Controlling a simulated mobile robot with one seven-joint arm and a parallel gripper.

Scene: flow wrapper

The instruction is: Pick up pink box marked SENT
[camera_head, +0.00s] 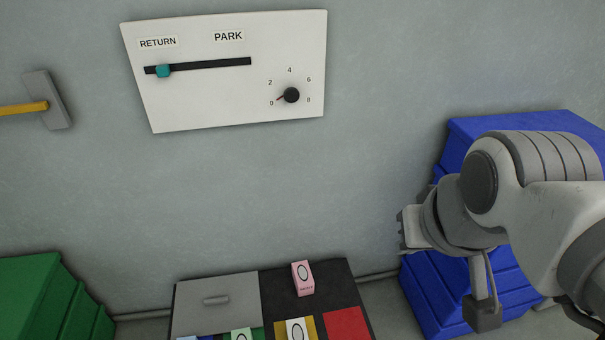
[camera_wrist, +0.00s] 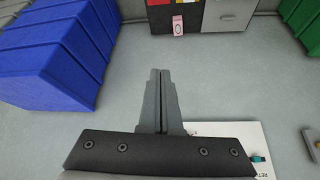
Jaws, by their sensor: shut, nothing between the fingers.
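A small pink box (camera_head: 303,278) with a black oval on a white patch stands on the dark top of the cabinet at the bottom centre of the head view. Its lower lettering is too small to read. The pink box also shows at the top of the wrist view (camera_wrist: 179,24). My gripper (camera_wrist: 160,73) is shut and empty in the wrist view, well apart from the box. In the head view my gripper (camera_head: 409,229) is to the right of the box and higher in the picture, its fingers partly hidden.
Green (camera_head: 241,335) and yellow-and-white (camera_head: 296,330) boxes and a red square (camera_head: 347,324) are near the pink box. A grey panel with a handle (camera_head: 216,300) lies left. Blue steps (camera_head: 431,289) stand right, green ones (camera_head: 42,297) left. A control panel (camera_head: 225,100) is on the wall.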

